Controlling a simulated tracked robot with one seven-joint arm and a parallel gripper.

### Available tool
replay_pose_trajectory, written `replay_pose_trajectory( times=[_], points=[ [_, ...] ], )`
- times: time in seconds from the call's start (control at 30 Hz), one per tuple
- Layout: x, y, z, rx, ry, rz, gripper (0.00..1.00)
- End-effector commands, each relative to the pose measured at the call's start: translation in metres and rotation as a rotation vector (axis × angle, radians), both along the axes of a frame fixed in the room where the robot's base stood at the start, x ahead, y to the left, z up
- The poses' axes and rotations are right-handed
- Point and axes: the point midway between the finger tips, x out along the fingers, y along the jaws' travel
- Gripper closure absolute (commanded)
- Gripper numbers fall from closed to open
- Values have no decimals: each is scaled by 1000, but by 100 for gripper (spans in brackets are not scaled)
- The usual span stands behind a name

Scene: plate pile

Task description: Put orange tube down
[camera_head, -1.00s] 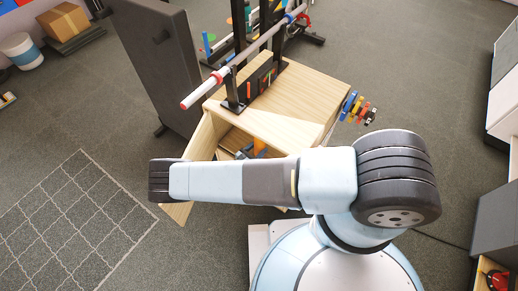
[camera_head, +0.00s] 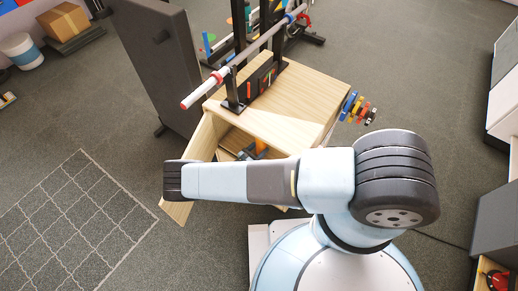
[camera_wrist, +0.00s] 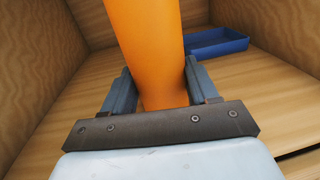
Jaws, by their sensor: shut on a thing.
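The orange tube (camera_wrist: 148,45) stands between the two fingers of my gripper (camera_wrist: 150,92) in the wrist view, and the gripper is shut on it. The tube's upper end runs out of the top of the picture. Its lower end is hidden behind my gripper's dark bar, so I cannot tell whether it touches the wood. A small orange part of it (camera_head: 262,147) shows inside the wooden cabinet (camera_head: 272,125) in the head view.
A blue tray (camera_wrist: 218,42) lies on the wooden floor right of the tube. Wooden walls (camera_wrist: 35,60) stand close on the left and behind. In the head view, a barbell (camera_head: 240,58) rests on a rack above the cabinet, and a grey panel (camera_head: 160,60) stands to its left.

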Motion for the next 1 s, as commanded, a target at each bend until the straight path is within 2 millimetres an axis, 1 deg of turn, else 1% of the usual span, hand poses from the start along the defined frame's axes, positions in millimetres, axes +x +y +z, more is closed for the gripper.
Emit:
replay_pose_trajectory(
  times=[0.03, 0.2, 0.3, 0.53, 0.67, 0.77, 1.0],
  points=[
    [0, 0, 0, 1, 1, 0, 39],
    [0, 0, 0, 0, 0, 0, 23],
    [0, 0, 0, 0, 0, 0, 15],
    [0, 0, 0, 0, 0, 0, 15],
    [-5, 5, 0, 1, 1, 0, 15],
    [-14, 15, 0, 1, 0, 1, 15],
    [-46, 48, -1, 2, 1, 1, 15]
  ],
)
